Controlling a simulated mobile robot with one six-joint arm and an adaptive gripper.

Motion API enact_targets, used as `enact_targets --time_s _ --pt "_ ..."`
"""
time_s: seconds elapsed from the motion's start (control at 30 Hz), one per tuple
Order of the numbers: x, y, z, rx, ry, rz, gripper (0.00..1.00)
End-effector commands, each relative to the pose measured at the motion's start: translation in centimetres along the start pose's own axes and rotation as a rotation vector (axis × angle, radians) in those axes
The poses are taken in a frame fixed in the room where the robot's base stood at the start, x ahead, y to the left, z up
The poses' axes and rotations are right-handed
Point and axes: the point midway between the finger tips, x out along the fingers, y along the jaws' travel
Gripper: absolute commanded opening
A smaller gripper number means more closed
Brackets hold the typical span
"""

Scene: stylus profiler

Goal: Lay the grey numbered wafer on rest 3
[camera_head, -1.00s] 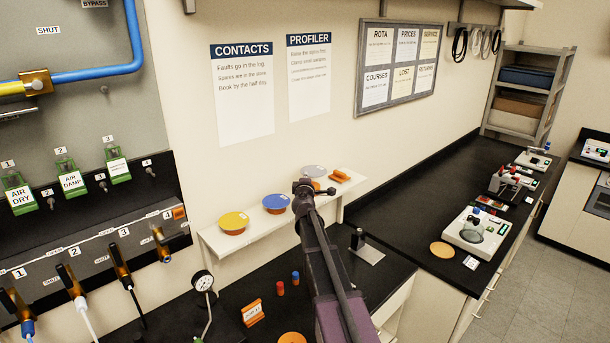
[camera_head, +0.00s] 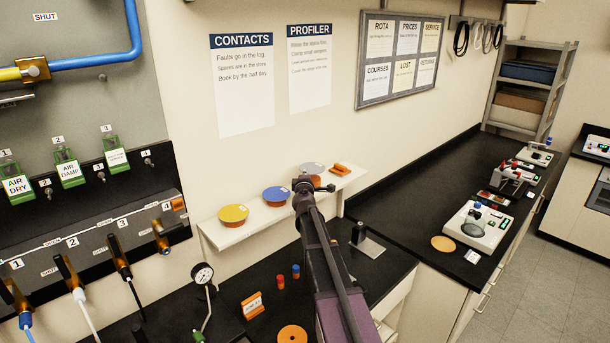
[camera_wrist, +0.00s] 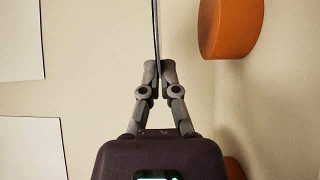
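The grey wafer (camera_head: 312,168) is a thin disc held level at the tip of my gripper (camera_head: 303,183). In the wrist view the wafer (camera_wrist: 155,30) shows edge-on as a thin dark line between the closed fingertips of my gripper (camera_wrist: 155,68). An orange round rest (camera_head: 316,181) lies below the wafer on the wall shelf. In the wrist view this orange rest (camera_wrist: 230,25) stands to the right of the wafer, with a clear gap between them. The wafer's number and the rest's number cannot be read.
On the white shelf (camera_head: 213,238), a yellow disc (camera_head: 233,213) and a blue disc (camera_head: 276,192) sit on orange rests to the left. An orange object (camera_head: 340,169) lies at the shelf's right end. A dial gauge (camera_head: 203,274) stands on the bench below.

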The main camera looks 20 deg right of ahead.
Motion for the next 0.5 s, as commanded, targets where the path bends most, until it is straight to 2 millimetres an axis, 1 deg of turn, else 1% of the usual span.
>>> enact_targets --time_s 0.03,0.2,0.5 --pt "0.0 -0.8 0.0 0.000 0.000 0.000 0.00" --pt "0.0 -2.0 0.1 0.000 -0.001 0.000 0.00" --pt "0.0 -3.0 0.1 0.000 -0.001 0.000 0.00"
